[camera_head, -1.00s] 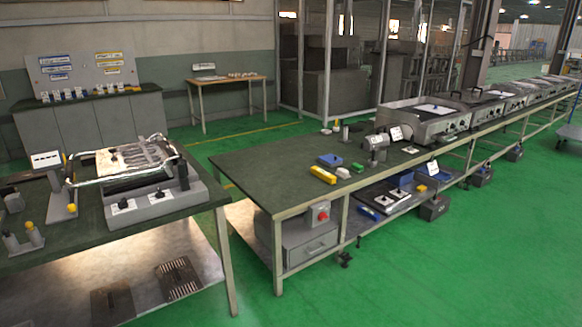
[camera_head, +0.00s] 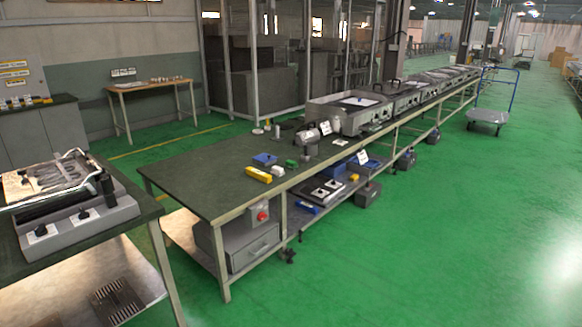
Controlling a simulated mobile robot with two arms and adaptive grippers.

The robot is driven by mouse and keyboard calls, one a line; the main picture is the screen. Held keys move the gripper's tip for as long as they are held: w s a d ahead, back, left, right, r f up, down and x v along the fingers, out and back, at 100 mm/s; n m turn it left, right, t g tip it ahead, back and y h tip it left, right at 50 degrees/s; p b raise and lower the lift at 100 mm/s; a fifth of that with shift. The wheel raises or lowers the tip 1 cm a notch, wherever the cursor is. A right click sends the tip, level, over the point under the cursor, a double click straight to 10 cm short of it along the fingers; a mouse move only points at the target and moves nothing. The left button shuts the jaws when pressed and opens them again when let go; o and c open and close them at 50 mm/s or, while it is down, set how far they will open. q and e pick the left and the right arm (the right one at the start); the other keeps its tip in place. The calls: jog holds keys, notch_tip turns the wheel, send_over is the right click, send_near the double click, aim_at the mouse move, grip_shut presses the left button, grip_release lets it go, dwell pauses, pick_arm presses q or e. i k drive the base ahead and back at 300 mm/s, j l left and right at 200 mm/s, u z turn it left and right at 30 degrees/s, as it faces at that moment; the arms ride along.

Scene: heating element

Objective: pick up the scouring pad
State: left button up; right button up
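A small green item (camera_head: 291,163), which looks like the scouring pad though it is too small to be sure, lies on the dark green top of the long workbench (camera_head: 200,175). A yellow block (camera_head: 258,174), a small white item (camera_head: 279,170) and a blue item (camera_head: 265,159) lie near it, by the bench's front edge. Neither of my grippers is in view.
A nearer table (camera_head: 135,222) on the left holds a heating unit (camera_head: 85,215). The bench's lower shelf has a drawer box (camera_head: 240,247) and trays. A blue-handled cart (camera_head: 488,117) stands at the far right. The green floor (camera_head: 400,250) in front is clear.

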aim_at(290, 165)
jog(key=i+l+z, duration=0.2)
jog(key=i, duration=0.3)
jog(key=i+z, duration=0.15)
jog(key=i, duration=1.95)
